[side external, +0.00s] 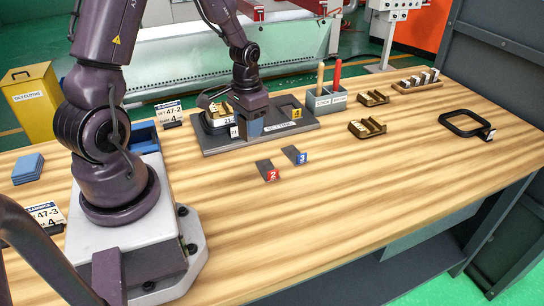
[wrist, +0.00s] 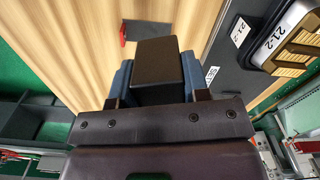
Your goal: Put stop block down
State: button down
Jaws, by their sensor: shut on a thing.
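My gripper (side external: 250,128) is over the front part of the dark base plate (side external: 215,149) in the side external view. In the wrist view my gripper (wrist: 157,85) has its blue fingers on both sides of a dark block (wrist: 157,62), apparently the stop block, and is shut on it. In the side view the fingers mostly hide the block, and I cannot tell whether its underside touches anything. A metal-rimmed fixture (wrist: 270,42) marked 21-2 lies to the right in the wrist view.
Dark pads with a red 2 tag (side external: 273,175) and a blue 3 tag (side external: 301,158) lie on the wooden table in front of the plate. Brass-coloured holders (side external: 367,128), a tool stand (side external: 325,103) and a black ring (side external: 466,124) stand right. The front table is clear.

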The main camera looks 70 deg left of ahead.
aim_at(240, 164)
jog(key=shift+s+a+f+m, duration=0.35)
jog(key=shift+a+f+m, duration=0.2)
jog(key=shift+f, duration=1.15)
jog(key=shift+s+a+f+m, duration=0.3)
jog(key=shift+a+f+m, duration=0.2)
jog(key=shift+f, duration=1.25)
jog(key=shift+s+a+f+m, duration=0.35)
jog(key=shift+a+f+m, duration=0.15)
jog(key=shift+f, duration=1.2)
jog(key=shift+f, duration=0.1)
jog(key=c, duration=0.6)
grip_release()
jog(key=shift+f, duration=0.1)
